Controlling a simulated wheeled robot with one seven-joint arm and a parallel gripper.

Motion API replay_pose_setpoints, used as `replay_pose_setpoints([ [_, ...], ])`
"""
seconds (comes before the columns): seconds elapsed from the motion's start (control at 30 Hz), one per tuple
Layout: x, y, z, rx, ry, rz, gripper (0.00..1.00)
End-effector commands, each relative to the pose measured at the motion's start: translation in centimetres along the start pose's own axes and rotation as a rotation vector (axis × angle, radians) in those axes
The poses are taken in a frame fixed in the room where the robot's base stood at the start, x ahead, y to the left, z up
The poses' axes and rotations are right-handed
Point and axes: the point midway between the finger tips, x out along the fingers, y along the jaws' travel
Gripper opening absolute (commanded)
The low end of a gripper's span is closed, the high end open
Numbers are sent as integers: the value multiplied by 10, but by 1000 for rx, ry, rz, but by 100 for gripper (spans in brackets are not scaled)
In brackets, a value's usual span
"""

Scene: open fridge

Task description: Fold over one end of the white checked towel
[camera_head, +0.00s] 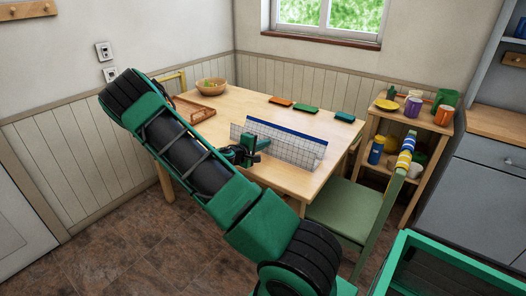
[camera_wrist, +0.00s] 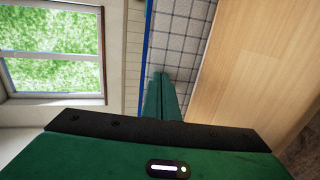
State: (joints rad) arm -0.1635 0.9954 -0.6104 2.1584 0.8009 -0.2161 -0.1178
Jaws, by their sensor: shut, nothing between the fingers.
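The white checked towel (camera_head: 295,148) is at the middle of the wooden table, with a blue band along its upper edge. It appears to stand up from the tabletop like a sheet, blue edge uppermost. Its lower left part is hidden behind my gripper (camera_head: 262,144). In the wrist view the towel (camera_wrist: 180,40) lies beyond my fingertips, with the blue edge on the left. My gripper (camera_wrist: 161,76) is shut and empty, its two green fingers together in front of the checked cloth. I cannot tell whether they touch it.
The table (camera_head: 220,105) also bears a bowl (camera_head: 211,86), a wooden tray (camera_head: 193,110) and several coloured flat items along the far edge, among them an orange one (camera_head: 280,101). A green chair (camera_head: 350,212) stands at the front right, and a shelf (camera_head: 425,120) with cups behind it.

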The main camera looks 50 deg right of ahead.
Motion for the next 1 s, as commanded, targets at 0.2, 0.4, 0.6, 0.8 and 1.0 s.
replay_pose_setpoints([
  [0.2, 4, 3, 0, 0, 1, 0, 0],
  [0.4, -5, 16, -1, 2, 1, 0, 0],
  [0.6, -15, 30, -1, 2, 1, -1, 0],
  [0.8, -24, 42, -1, 1, 1, -1, 0],
  [1.0, -26, 45, 0, 0, 0, -1, 0],
])
